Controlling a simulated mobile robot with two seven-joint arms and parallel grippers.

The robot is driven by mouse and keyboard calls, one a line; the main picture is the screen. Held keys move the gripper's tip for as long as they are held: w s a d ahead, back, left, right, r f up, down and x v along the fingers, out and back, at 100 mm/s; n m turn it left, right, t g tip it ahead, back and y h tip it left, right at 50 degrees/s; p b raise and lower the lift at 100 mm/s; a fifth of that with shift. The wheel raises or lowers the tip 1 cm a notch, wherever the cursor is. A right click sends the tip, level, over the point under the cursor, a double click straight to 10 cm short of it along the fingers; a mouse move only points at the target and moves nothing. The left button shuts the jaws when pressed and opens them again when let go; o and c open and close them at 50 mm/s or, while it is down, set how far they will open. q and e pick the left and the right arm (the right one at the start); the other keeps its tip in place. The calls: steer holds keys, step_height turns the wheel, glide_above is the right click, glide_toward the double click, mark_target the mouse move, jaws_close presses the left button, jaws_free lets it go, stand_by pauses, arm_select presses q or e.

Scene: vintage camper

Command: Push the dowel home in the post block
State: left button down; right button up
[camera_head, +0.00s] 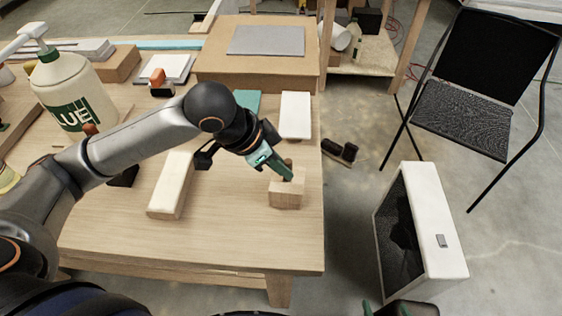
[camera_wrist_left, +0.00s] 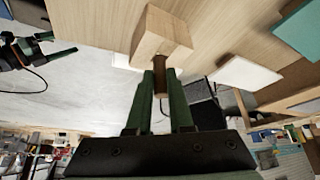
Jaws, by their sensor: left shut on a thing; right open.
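The post block (camera_head: 287,195) is a pale wooden block near the right edge of the workbench. In the left wrist view the block (camera_wrist_left: 160,32) is at top centre. A brown dowel (camera_wrist_left: 160,82) stands in line with it, with its far end meeting the block's face. How deep it sits is hidden. My left gripper (camera_head: 286,172) is at the top of the block, and its green fingers (camera_wrist_left: 161,78) are shut on the dowel. My right gripper (camera_wrist_left: 66,44) is open and empty, away from the block; its tips show at the head view's bottom edge (camera_head: 385,308).
A long pale wood bar (camera_head: 171,185) lies left of the block. A white block (camera_head: 295,115) and a teal piece (camera_head: 247,101) lie behind. A glue bottle (camera_head: 67,92) stands at left. A white-sided box (camera_head: 432,225) and a black chair (camera_head: 470,105) stand on the floor at right.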

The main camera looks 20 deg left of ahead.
arm_select(q)
steer(key=c, duration=0.7)
jaws_free()
steer(key=shift+c, duration=0.2)
steer(key=p+v, duration=0.1)
steer(key=v, duration=1.1)
steer(key=shift+r, duration=0.2)
steer(key=shift+s, duration=0.15)
steer(key=shift+s, duration=0.1)
